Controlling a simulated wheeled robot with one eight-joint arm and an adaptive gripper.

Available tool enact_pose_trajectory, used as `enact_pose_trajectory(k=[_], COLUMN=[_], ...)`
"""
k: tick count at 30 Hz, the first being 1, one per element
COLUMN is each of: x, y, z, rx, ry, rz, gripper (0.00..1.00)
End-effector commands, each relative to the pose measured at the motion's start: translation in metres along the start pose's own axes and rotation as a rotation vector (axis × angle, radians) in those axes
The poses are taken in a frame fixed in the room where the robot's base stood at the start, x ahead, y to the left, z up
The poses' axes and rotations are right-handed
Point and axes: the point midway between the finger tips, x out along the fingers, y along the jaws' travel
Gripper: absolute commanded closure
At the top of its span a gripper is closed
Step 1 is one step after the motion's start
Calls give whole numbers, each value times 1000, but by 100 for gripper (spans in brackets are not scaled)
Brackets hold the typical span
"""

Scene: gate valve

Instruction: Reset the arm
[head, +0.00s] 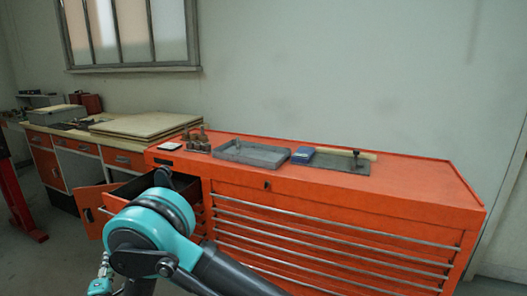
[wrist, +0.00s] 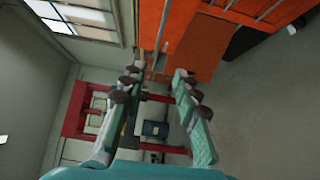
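My gripper (wrist: 158,78) shows in the wrist view with its two fingers spread apart and nothing between them. It is open and clear of any surface. In the head view my teal-and-black arm is bent in front of the orange tool cabinet (head: 330,232), at the lower left of the middle. The gripper itself cannot be made out clearly in the head view; a teal part shows at the lower left edge. The orange cabinet also shows at the upper right of the wrist view (wrist: 203,48), tilted.
A cabinet door (head: 92,208) stands open at left. A workbench (head: 75,150) stands further left. A red frame (wrist: 78,110) shows beyond the gripper.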

Motion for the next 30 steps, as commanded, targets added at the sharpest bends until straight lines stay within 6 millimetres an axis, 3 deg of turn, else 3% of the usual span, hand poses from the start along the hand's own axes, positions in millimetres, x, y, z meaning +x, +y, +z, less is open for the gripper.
enact_pose_trajectory(k=[9,17,23,27,30], x=[22,48,69,75,68], y=[9,22,35,47,53], z=[39,103,184,275,344], rx=[31,84,157,251,333], ry=[-60,-152,-268,-395,-493], rz=[-48,-119,-204,-294,-360], gripper=[69,69,69,69,69])
